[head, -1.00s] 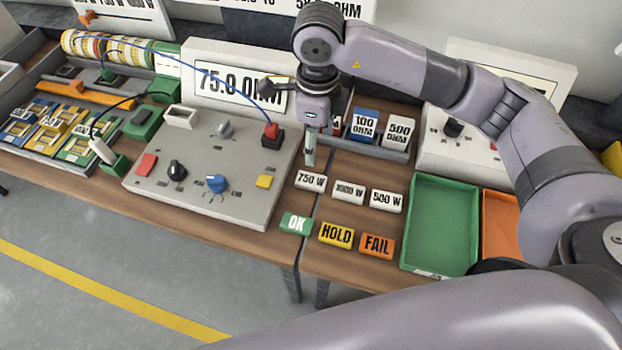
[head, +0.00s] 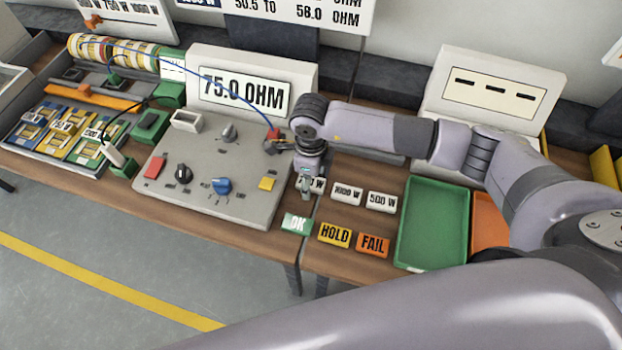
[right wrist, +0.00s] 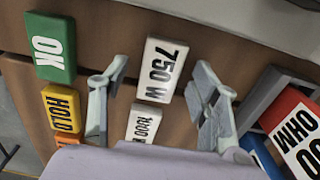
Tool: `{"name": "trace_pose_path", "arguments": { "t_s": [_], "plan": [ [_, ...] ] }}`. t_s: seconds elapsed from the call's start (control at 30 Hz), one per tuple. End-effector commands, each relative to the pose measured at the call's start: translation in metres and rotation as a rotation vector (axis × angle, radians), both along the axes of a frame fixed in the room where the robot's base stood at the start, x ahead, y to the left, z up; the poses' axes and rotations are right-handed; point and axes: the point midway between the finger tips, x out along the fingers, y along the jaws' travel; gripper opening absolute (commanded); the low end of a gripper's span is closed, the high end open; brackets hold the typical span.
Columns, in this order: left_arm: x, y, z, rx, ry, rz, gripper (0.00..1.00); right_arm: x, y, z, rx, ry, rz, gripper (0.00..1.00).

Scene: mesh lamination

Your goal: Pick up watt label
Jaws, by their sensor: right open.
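Three white watt labels lie in a row on the wooden bench: 750 W (head: 319,185), 1000 W (head: 347,195) and 500 W (head: 382,202). My right gripper (head: 305,194) is low at the 750 W label and hides its left part in the head view. In the right wrist view the open fingers of my right gripper (right wrist: 160,78) stand on either side of the 750 W label (right wrist: 161,68), with gaps on both sides. The 1000 W label (right wrist: 143,123) lies just below it there. My left gripper is not in view.
Green OK (head: 296,223), yellow HOLD (head: 335,235) and orange FAIL (head: 373,245) labels lie nearer the front edge. The grey test panel (head: 250,208) is close on the left. An empty green tray (head: 433,222) is on the right. Ohm blocks (right wrist: 296,130) stand beside the right finger.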

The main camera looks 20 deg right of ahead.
Motion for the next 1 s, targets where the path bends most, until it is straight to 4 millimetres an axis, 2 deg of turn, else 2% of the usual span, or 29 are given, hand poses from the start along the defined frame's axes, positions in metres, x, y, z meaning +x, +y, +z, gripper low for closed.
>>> {"name": "trace_pose_path", "arguments": {
  "t_s": [0.2,0.9,1.0],
  "plan": [
    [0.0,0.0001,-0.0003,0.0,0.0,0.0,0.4,0.0002,0.0001,-0.001,0.0,-0.001,0.001,0.56],
    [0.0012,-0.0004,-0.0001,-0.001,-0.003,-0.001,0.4,0.0003,-0.0002,-0.0005,-0.001,-0.001,0.0,0.09],
    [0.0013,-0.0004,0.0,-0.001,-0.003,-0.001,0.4,0.0003,-0.0002,-0.0005,0.0,-0.001,0.0,0.07]
  ]
}}
